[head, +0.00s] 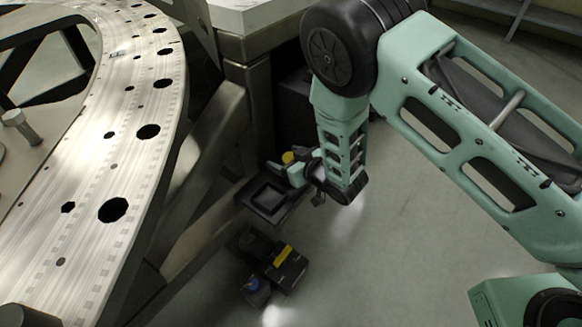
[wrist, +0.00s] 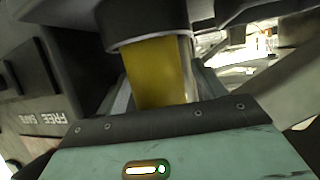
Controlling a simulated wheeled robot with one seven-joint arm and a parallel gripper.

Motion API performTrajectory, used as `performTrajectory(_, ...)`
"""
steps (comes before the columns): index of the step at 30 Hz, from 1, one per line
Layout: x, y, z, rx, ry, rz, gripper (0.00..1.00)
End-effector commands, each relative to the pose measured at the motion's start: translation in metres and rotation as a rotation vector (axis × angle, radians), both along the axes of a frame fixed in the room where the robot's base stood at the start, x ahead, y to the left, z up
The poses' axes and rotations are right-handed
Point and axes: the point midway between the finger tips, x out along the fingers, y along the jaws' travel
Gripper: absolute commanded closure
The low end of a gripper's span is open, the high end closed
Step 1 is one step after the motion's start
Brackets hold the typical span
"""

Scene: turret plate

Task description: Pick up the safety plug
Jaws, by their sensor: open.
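The safety plug appears to be the yellow cylinder (wrist: 158,75) with a dark collar, close up in the upper middle of the wrist view. In the head view only a small yellow part of it (head: 288,157) shows beside my gripper (head: 298,172), at the lower end of the hanging arm. My gripper is open. Its teal body with a dark edge fills the bottom of the wrist view, just in front of the yellow cylinder. I cannot tell whether they touch. The plug's far side and the fingertips are mostly hidden.
A dark panel (wrist: 30,85) marked "FREE" and "SAFE" stands left in the wrist view. A black square frame (head: 247,199) sits by the metal leg. Black gear with a yellow strip (head: 283,256) lies below. The perforated metal ring plate (head: 85,165) fills the left; floor at right is clear.

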Motion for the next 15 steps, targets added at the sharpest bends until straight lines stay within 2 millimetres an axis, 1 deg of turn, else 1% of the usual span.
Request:
performTrajectory(1, 0.0, 0.0, 0.0002, 0.0, 0.0, 0.0, 0.3)
performTrajectory(2, -0.0001, -0.0001, 0.0003, 0.0, 0.0, 0.0, 0.39)
performTrajectory(3, -0.0001, -0.0001, 0.0003, 0.0, 0.0, 0.0, 0.5)
performTrajectory(5, -0.0001, -0.0001, 0.0003, 0.0, 0.0, 0.0, 0.67)
performTrajectory(6, -0.0002, -0.0001, 0.0003, 0.0, 0.0, 0.0, 0.78)
performTrajectory(7, -0.0001, -0.0002, 0.0003, 0.001, -0.001, 0.0, 0.83)
performTrajectory(15, 0.0001, -0.0001, 0.0013, 0.001, -0.002, 0.0, 0.83)
